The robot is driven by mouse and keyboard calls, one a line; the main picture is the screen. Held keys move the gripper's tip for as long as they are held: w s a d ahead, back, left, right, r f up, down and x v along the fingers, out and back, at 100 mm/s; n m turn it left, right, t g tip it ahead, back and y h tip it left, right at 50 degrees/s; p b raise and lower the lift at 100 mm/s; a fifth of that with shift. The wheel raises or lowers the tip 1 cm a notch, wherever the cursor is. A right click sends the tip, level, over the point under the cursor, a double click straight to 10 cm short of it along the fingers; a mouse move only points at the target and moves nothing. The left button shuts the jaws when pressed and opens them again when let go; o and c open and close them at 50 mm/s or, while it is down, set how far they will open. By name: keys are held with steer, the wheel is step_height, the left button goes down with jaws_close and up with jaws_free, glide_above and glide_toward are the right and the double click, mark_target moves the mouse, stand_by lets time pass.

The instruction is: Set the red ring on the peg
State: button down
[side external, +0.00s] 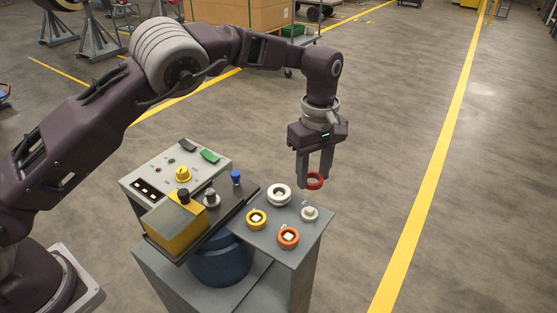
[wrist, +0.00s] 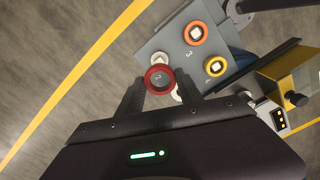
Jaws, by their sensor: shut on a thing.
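The red ring (side external: 315,187) is between the fingertips of my gripper (side external: 314,179), which is shut on it. The ring is held above the right part of the grey stand top, apart from it. A bare white peg (side external: 310,212) on a round base stands on the stand top, below the ring. In the wrist view the peg (wrist: 160,59) is partly hidden behind the ring.
On the stand top (side external: 262,240) are a yellow ring (side external: 248,221) and an orange ring (side external: 281,241), each around a white peg. A white ring (side external: 279,188) lies behind them. A control box (side external: 150,180) and a yellow block (side external: 175,227) stand to the left.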

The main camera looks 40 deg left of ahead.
glide_above(310, 209)
steer(key=shift+f, duration=2.5)
steer(key=shift+f, duration=0.2)
steer(key=shift+f, duration=0.75)
steer(key=shift+f, duration=1.4)
steer(key=shift+c, duration=1.1)
jaws_free()
